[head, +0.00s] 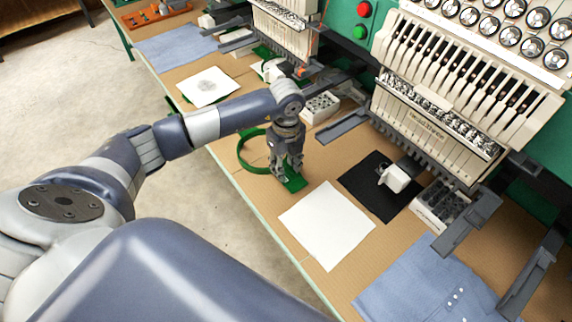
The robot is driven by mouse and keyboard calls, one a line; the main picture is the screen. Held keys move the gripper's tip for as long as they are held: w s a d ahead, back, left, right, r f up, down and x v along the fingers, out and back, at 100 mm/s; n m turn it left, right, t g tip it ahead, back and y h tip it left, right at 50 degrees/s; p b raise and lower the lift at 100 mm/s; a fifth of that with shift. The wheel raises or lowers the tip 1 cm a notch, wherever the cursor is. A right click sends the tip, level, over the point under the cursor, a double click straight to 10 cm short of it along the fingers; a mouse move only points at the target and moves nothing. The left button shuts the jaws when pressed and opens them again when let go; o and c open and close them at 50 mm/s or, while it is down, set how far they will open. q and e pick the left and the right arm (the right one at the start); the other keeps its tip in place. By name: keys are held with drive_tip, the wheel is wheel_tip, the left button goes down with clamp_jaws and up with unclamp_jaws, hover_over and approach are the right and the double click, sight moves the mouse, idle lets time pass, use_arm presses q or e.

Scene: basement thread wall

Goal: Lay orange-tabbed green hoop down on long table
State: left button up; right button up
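A green hoop (241,160) is at the near side of the long table (228,168), its ring roughly level. I cannot tell whether it rests on the table or is just above it. My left gripper (288,178) points down at the hoop's right side, with its fingers around or against a flat green part (296,184) there. The fingers hide much of that side, so their grip is unclear. No orange tab shows on this hoop. My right gripper is not in view.
A white square (327,224), a black cloth (381,187) and blue folded cloth (425,284) lie to the right. Embroidery machine heads (455,95) stand behind, with arms reaching over the table. A white box of bobbins (320,107) stands behind the gripper. Bare tabletop surrounds the hoop.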

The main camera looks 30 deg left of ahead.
use_arm(q)
wheel_tip(320, 180, up, 12)
idle(0.4)
